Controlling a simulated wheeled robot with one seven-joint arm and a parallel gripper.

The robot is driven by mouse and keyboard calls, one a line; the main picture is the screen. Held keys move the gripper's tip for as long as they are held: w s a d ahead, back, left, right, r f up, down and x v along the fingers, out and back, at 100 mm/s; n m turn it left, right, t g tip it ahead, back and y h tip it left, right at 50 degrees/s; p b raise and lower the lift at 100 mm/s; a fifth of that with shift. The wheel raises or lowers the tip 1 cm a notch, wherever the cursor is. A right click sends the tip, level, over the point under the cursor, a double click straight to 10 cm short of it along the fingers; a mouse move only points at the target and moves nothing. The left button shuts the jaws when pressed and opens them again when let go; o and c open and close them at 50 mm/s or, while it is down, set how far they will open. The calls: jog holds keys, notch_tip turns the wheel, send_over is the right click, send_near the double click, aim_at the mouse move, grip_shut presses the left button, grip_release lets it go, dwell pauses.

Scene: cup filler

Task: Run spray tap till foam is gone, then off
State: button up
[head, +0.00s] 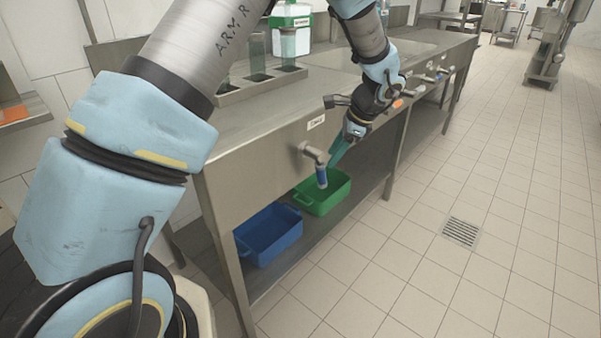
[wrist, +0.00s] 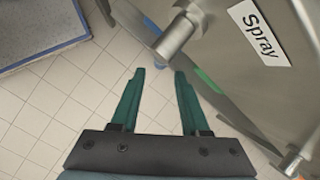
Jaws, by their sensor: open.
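My gripper (head: 331,166) is right beside the tap in the head view. In the wrist view my gripper (wrist: 158,71) has its two teal fingers apart, with only floor visible between them; the tap lies just beyond the fingertips. I cannot tell whether the fingers touch it. No foam or running water is visible.
A green tub (head: 335,197) and a blue tub (head: 268,238) stand on the lower shelf. More taps (head: 428,79) line the panel. A green-and-white container (head: 290,17) stands on the counter (head: 265,112). The tiled floor in front is open, with a drain grate (head: 461,231).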

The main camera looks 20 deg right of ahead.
aim_at(321, 175)
jog(key=x, duration=1.1)
jog(key=shift+w+a+p, duration=0.2)
jog(key=shift+w+p, duration=0.05)
jog(key=shift+p, duration=0.2)
jog(key=shift+r, duration=0.1)
grip_shut()
dwell(0.8)
